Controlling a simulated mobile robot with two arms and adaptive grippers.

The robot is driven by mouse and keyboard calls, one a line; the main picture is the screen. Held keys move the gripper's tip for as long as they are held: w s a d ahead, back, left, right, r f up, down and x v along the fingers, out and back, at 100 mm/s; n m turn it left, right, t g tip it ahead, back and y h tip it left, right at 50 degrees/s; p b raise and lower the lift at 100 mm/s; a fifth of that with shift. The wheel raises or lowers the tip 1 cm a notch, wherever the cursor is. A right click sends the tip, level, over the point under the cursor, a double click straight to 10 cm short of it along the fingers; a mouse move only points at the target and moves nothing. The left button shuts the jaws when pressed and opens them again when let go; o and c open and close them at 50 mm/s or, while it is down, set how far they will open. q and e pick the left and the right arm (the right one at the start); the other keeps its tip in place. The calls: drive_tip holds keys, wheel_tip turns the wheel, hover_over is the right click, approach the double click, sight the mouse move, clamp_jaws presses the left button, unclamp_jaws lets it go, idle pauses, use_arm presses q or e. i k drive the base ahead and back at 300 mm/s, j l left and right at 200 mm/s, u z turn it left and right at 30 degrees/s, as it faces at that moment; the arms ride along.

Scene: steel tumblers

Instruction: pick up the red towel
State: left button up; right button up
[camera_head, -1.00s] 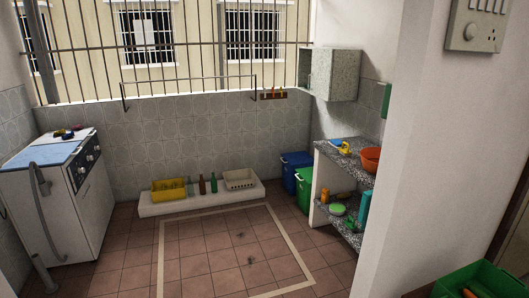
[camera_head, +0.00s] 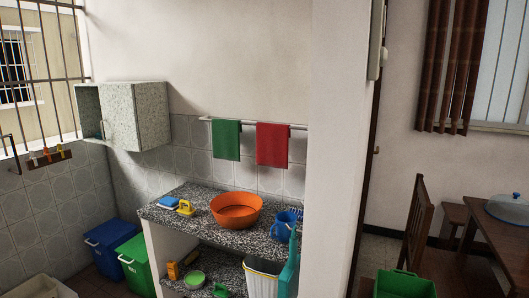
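The red towel (camera_head: 272,145) hangs folded over a metal rail (camera_head: 248,124) on the wall, above the granite counter. A green towel (camera_head: 226,140) hangs on the same rail, to its left, with a small gap between them. Both towels hang straight down. Neither of my grippers shows in the head view.
A white wall edge (camera_head: 332,150) stands right of the towels.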

sight(272, 148)
drive_tip(key=i+j+z, duration=0.1)
drive_tip(key=j+z, duration=0.15)
drive_tip(key=j, duration=0.2)
drive_tip(key=j+z, duration=0.25)
drive_tip(key=j, duration=0.15)
drive_tip(key=i+j+z, duration=0.6)
drive_tip(key=j+z, duration=0.3)
